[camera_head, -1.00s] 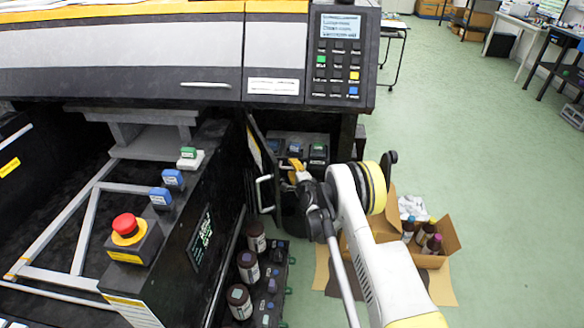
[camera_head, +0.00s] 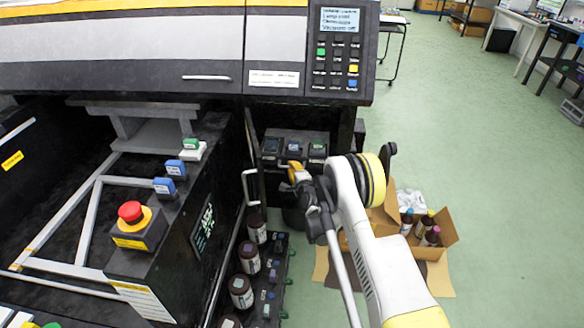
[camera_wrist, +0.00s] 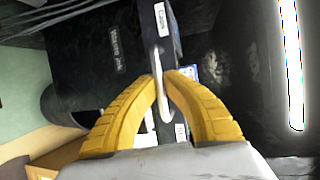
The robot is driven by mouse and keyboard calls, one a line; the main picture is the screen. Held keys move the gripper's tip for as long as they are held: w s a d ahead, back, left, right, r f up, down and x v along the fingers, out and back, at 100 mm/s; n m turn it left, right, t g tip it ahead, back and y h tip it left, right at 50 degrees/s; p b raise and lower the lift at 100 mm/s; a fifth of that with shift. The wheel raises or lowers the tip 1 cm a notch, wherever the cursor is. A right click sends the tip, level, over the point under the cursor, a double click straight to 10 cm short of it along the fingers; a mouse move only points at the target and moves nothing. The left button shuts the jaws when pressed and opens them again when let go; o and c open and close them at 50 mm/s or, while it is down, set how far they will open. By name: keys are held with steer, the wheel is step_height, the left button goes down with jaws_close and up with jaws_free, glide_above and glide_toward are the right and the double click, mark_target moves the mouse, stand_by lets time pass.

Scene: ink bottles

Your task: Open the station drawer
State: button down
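In the head view, the dark station drawer unit (camera_head: 294,147) sits under the printer, with several dark blocks and small blue labels along its top. My gripper (camera_head: 293,172) is at its front. In the wrist view, my two yellow fingers (camera_wrist: 165,78) come together around a thin pale handle (camera_wrist: 158,66) on the dark labelled front (camera_wrist: 115,50). The fingers look closed on this handle, one on each side. The front seen in the head view is partly hidden by my gripper and arm.
A dark door with a white handle (camera_head: 249,187) stands open left of my gripper. Several brown bottles (camera_head: 241,291) stand on a rack below. An open cardboard box (camera_head: 448,238) with bottles is on the floor at right. Green floor (camera_head: 470,140) beyond is clear.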

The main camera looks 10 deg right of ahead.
steer(key=c, duration=1.5)
jaws_free()
steer(key=shift+r, duration=0.5)
steer(key=o, duration=1)
steer(key=r, duration=0.6)
steer(key=shift+w+r, duration=0.1)
steer(key=shift+w, duration=0.1)
steer(key=shift+c, duration=0.2)
steer(key=r, duration=0.2)
steer(key=shift+s+r, duration=0.3)
steer(key=shift+r, duration=0.1)
steer(key=c, duration=1)
steer(key=shift+o, duration=0.2)
steer(key=shift+w+r, duration=0.1)
